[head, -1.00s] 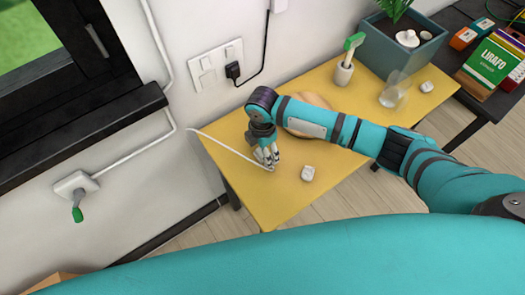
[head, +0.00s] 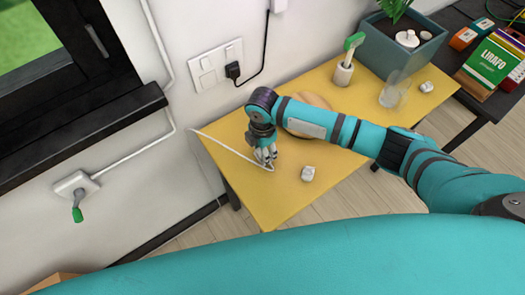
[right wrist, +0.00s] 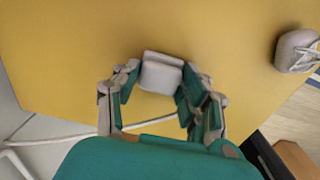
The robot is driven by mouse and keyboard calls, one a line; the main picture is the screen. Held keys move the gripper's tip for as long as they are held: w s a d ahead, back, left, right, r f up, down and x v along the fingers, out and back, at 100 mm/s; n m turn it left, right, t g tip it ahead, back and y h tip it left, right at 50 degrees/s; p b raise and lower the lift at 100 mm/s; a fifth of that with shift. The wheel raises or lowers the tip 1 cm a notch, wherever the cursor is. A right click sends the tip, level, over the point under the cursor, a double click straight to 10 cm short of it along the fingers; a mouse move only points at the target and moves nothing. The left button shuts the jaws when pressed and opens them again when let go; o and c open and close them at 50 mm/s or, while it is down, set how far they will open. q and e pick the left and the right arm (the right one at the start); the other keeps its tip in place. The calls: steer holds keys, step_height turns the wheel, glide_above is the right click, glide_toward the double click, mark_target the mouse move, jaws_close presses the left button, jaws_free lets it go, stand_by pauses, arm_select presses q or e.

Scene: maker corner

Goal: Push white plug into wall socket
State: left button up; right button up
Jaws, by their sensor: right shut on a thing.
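The white plug (right wrist: 161,73) is held between the fingertips of my right gripper (right wrist: 159,82), close to the yellow tabletop. In the head view my right gripper (head: 265,157) points down near the table's left edge, and the plug is mostly hidden by its fingers. A white cord (head: 228,148) runs from the gripper to the table's left edge; it also shows in the right wrist view (right wrist: 62,137). The white wall socket plate (head: 213,63) is on the wall behind the table, with a black plug (head: 233,71) in its right part. My left gripper is out of view.
A wooden round piece (head: 312,102) lies behind my right arm. A small white object (head: 307,174) lies right of the gripper. The front of the yellow table (head: 262,203) is clear.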

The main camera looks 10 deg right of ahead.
steer(key=shift+r, duration=0.1)
step_height(320, 180, up, 3)
steer(key=shift+s+r+b, duration=0.1)
steer(key=shift+r+b, duration=0.1)
steer(key=shift+b, duration=0.45)
steer(key=s+d, duration=0.1)
steer(key=s, duration=0.4)
steer(key=s+d+r+b, duration=0.1)
steer(key=s, duration=0.4)
steer(key=s+d+b, duration=0.1)
steer(key=s, duration=0.4)
steer(key=shift+s+d+r, duration=0.2)
steer(key=shift+d, duration=0.15)
